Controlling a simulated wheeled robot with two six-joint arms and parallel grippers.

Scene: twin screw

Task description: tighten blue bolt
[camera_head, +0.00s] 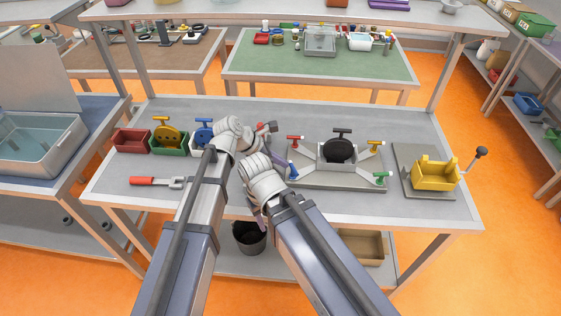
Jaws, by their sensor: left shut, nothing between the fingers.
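A grey square plate (325,180) carries a central block with a black knob (340,151) and coloured bolts at its corners. The blue bolt (292,170) is at the near left corner, partly hidden beside my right wrist. The red bolt (295,141), yellow bolt (374,146) and green bolt (380,178) are at the other corners. My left gripper (262,132) is shut and empty, left of the plate and apart from the blue bolt. My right gripper (259,217) is mostly hidden by its own wrist, near the table's front edge.
A red-handled tool (158,181) lies front left. Red (132,141), green (168,145) and white bins stand back left, with a yellow knob (167,135) and a blue knob (204,130). A yellow block (436,174) sits on a plate at right. A dark bucket (249,238) is below.

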